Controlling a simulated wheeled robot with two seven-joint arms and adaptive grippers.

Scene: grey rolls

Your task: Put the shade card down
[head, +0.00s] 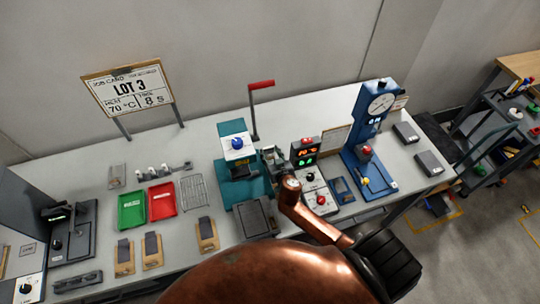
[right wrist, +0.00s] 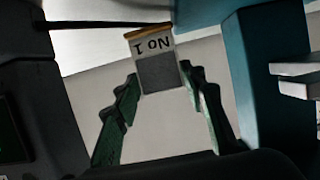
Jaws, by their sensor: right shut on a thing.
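My right gripper (head: 273,160) is beside the teal press, left of the heat controller, above the table. In the right wrist view the gripper (right wrist: 160,78) has its green fingers on either side of a small card (right wrist: 157,70) and is shut on it. The card, which I take to be the shade card, has a grey swatch and a pale label strip with upside-down lettering. It cannot be made out in the head view. Similar tan cards with dark swatches (head: 124,268) (head: 152,262) (head: 208,245) lie at the table's front. My left gripper is not in view.
The teal press (head: 233,128), heat controller (head: 305,156) and blue dial gauge (head: 375,125) crowd my right arm. A green tray (head: 131,222), red tray (head: 162,210) and wire rack (head: 194,194) stand left.

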